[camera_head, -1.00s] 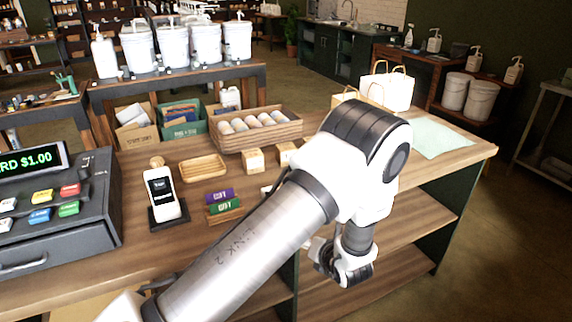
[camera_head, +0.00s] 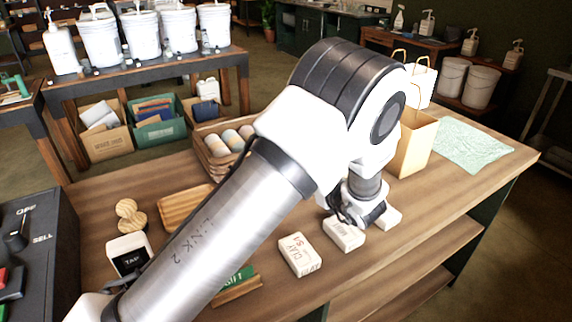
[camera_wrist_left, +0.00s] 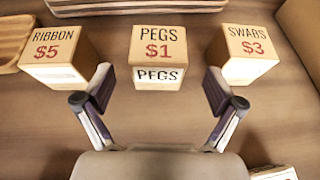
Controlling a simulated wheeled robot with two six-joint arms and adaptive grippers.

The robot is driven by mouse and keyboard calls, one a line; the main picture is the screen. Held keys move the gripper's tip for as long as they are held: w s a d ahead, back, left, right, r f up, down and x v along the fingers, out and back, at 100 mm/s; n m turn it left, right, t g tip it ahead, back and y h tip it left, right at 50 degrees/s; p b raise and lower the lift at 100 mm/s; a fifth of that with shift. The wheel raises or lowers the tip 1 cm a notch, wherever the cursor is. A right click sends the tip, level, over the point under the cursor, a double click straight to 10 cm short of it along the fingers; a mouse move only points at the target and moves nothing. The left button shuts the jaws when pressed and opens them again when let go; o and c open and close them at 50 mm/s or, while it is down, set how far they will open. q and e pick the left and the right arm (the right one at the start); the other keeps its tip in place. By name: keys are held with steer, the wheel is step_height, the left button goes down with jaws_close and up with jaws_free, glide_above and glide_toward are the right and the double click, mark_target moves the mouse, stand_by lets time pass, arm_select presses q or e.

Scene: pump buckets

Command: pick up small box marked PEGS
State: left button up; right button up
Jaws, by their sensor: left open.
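The small box marked PEGS (camera_wrist_left: 158,46), tan with a $1 price, sits on the wooden table in the left wrist view, top centre. The arm hides it in the head view. My left gripper (camera_wrist_left: 160,88) is open, its two fingers apart in front of the PEGS box, one toward each side, with nothing held. My right gripper is in neither view.
The RIBBON box (camera_wrist_left: 60,57) stands left of PEGS and the SWABS box (camera_wrist_left: 245,53) right, with gaps between. A striped wooden crate (camera_wrist_left: 135,6) is behind. White soap boxes (camera_head: 299,255) lie near the front edge. A paper bag (camera_head: 415,142) stands right of the arm.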

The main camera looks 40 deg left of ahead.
arm_select(q)
steer(key=shift+w+a+f, duration=0.1)
steer(key=shift+w+a, duration=0.25)
steer(key=shift+a, duration=0.15)
steer(key=shift+w+a, duration=0.1)
steer(key=shift+a, duration=0.15)
steer(key=shift+a+p, duration=0.15)
steer(key=shift+p, duration=0.25)
steer(key=shift+w+a+p, duration=0.15)
steer(key=shift+a+p, duration=0.15)
steer(key=x, duration=0.2)
steer(key=p+x, duration=0.1)
steer(key=x, duration=0.2)
steer(key=shift+f, duration=0.3)
steer(key=shift+d+r, duration=0.15)
steer(key=shift+d, duration=0.1)
steer(key=shift+s+d, duration=0.1)
steer(key=shift+s, duration=0.1)
steer(key=c, duration=1)
steer(key=shift+c, duration=0.8)
